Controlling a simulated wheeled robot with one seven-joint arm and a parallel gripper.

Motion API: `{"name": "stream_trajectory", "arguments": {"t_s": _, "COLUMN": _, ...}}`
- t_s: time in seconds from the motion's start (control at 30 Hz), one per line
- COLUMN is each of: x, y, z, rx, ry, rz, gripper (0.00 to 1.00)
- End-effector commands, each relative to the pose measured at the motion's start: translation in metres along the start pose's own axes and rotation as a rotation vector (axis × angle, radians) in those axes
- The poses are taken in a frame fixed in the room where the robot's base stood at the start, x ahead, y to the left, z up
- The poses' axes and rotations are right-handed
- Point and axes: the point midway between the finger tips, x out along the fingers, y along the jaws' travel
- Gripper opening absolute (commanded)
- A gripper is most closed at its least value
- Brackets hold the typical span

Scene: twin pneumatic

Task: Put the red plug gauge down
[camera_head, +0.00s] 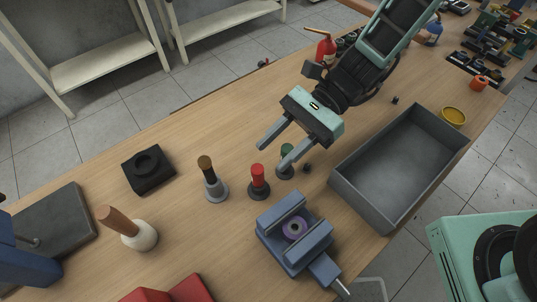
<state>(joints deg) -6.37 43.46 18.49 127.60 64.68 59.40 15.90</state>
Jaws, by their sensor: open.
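The red plug gauge (259,181) stands upright on the wooden bench, with a red top and a dark round base. A brown-topped gauge (211,180) with a grey base stands to the left of the red one.
A blue vise (294,235) holding a purple ring is in front. A grey open bin (342,184) stands to the right. A black block (148,171) and a wooden-handled mallet (129,229) are on the left. Bare bench lies behind the gauges.

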Motion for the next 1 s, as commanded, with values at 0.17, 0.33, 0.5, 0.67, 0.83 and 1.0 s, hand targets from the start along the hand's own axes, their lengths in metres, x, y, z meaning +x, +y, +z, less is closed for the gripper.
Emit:
{"name": "stream_trajectory", "arguments": {"t_s": 0.17, "x": -0.029, "y": -0.001, "z": 0.000, "rx": -0.001, "ry": 0.000, "rz": -0.003, "gripper": 0.42}}
{"name": "stream_trajectory", "arguments": {"t_s": 0.33, "x": -0.043, "y": 0.000, "z": 0.000, "rx": 0.000, "ry": -0.001, "rz": 0.000, "gripper": 0.42}}
{"name": "stream_trajectory", "arguments": {"t_s": 0.5, "x": -0.044, "y": 0.002, "z": 0.002, "rx": -0.013, "ry": 0.009, "rz": 0.010, "gripper": 0.42}}
{"name": "stream_trajectory", "arguments": {"t_s": 0.67, "x": -0.038, "y": 0.022, "z": 0.015, "rx": -0.148, "ry": 0.112, "rz": 0.103, "gripper": 0.42}}
{"name": "stream_trajectory", "arguments": {"t_s": 0.83, "x": -0.036, "y": 0.061, "z": 0.030, "rx": -0.437, "ry": 0.319, "rz": 0.291, "gripper": 0.42}}
{"name": "stream_trajectory", "arguments": {"t_s": 1.0, "x": -0.044, "y": 0.093, "z": 0.039, "rx": -0.754, "ry": 0.525, "rz": 0.484, "gripper": 0.42}}
